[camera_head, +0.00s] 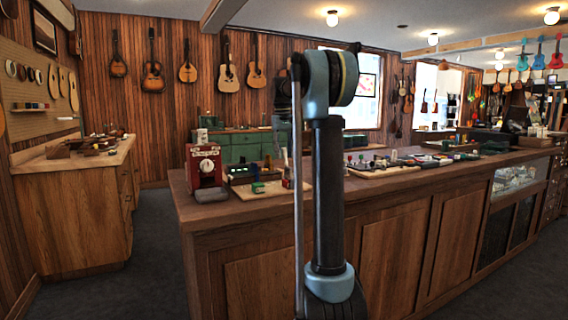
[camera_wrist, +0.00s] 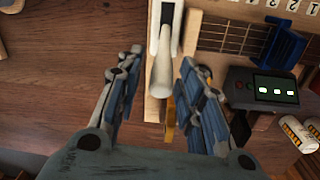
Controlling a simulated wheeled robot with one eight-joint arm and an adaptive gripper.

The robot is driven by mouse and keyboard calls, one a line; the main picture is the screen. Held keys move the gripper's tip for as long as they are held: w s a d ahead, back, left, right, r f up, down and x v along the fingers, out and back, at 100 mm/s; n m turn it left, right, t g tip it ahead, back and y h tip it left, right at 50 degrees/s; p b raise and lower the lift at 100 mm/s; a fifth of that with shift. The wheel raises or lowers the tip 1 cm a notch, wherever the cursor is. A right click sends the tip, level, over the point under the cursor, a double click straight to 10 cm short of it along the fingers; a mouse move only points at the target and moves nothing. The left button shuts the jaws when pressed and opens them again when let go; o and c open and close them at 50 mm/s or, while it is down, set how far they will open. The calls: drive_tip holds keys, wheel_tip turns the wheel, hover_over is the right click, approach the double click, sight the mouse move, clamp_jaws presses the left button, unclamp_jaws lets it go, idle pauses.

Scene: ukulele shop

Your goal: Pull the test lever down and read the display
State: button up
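In the wrist view a white lever (camera_wrist: 162,75) with a rounded end stands over a narrow pale wooden board. My gripper (camera_wrist: 159,62) is open, with its blue-grey fingers on either side of the lever. Gaps show on both sides, so the fingers appear apart from it. A dark display unit (camera_wrist: 240,88) lies to the right. Its screen (camera_wrist: 276,90) shows three small white lit marks, too small to read for certain. In the head view my arm stands in front of the counter and my gripper cannot be made out.
A fretted neck (camera_wrist: 230,38) with a blue clamp (camera_wrist: 284,46) lies beyond the display unit. Pale cylinders (camera_wrist: 298,134) lie at the lower right. The wooden counter (camera_head: 400,212) also bears a red box (camera_head: 205,166) and small items. Dark floor (camera_head: 155,265) is clear at the left.

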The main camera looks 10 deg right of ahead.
sight(285, 159)
drive_tip(key=shift+f, duration=1.9)
clamp_jaws()
drive_tip(key=shift+d, duration=0.1)
